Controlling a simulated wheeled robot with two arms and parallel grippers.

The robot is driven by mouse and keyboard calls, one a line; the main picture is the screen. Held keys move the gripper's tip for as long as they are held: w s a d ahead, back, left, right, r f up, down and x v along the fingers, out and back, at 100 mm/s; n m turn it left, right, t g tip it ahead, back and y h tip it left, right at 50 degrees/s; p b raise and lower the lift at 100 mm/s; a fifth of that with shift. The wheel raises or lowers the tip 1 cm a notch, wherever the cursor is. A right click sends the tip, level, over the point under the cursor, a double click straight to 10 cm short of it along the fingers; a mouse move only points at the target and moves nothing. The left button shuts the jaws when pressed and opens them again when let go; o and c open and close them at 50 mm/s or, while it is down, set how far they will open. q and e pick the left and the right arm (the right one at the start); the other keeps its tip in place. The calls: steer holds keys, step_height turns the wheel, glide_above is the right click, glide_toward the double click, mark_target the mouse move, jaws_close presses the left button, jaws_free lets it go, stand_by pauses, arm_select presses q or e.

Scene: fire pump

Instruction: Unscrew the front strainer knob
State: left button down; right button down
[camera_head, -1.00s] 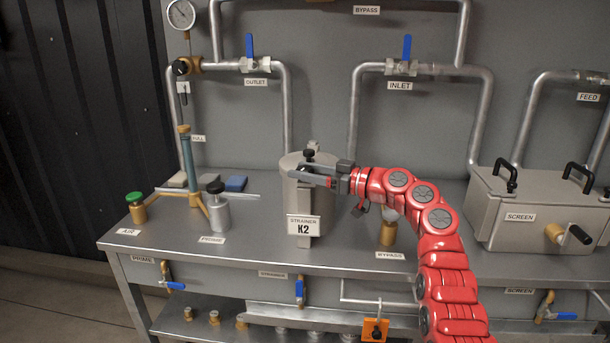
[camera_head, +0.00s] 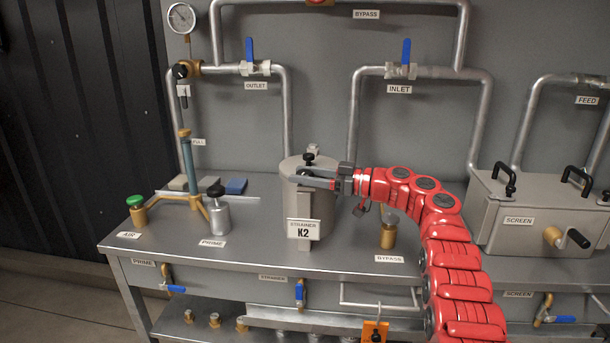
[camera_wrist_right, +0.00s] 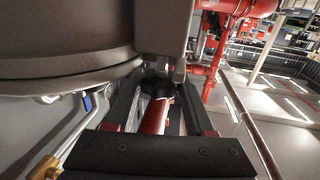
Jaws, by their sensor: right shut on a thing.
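The grey strainer pot labelled K2 (camera_head: 322,212) stands on the bench. A black knob (camera_head: 308,158) shows at the far part of its lid. My right gripper (camera_head: 306,175) reaches in from the right at the lid's front edge. In the right wrist view its two dark fingers (camera_wrist_right: 158,90) lie on either side of the black front strainer knob (camera_wrist_right: 157,80) and are shut on it. A red rod-like part (camera_wrist_right: 155,117) runs toward the camera from the knob. In the head view the fingers mostly hide the front knob. My left gripper is in neither view.
The black-topped prime canister (camera_head: 218,214) and green-topped air valve (camera_head: 137,208) stand to the left. The brass bypass fitting (camera_head: 388,236) is just right of the strainer, below my arm. The screen box (camera_head: 540,215) is farther right.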

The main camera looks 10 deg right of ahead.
stand_by(0.3)
steer(key=shift+c, duration=1.3)
jaws_free()
steer(key=v, duration=1.7)
steer(key=shift+s+d, duration=0.1)
steer(key=shift+d, duration=0.05)
